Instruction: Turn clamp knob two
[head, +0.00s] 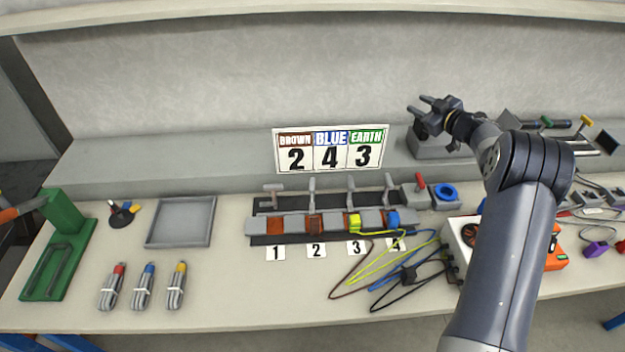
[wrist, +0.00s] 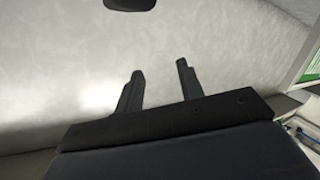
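The clamp row (head: 334,222) lies at the middle of the bench, with number cards 1 to 4 in front. Clamp knob two (head: 312,186) is a grey handle behind card 2 (head: 316,250); its bar points away from the row, like those behind cards 3 and 4. The knob behind card 1 (head: 273,188) has its bar crosswise. Clamp two shows a brown-orange inside (head: 315,224). My gripper (head: 418,104) is raised to the right of the sign, well away from the knobs. In the wrist view its fingers (wrist: 158,68) are apart and empty, facing the wall.
A sign (head: 331,149) reads brown 2, blue 4, earth 3. Loose brown, yellow-green, blue and black cables (head: 395,270) spread right of the clamps. A red-handled switch (head: 418,190) stands right of the row. A grey tray (head: 181,221) lies left. The bench front is clear below the cards.

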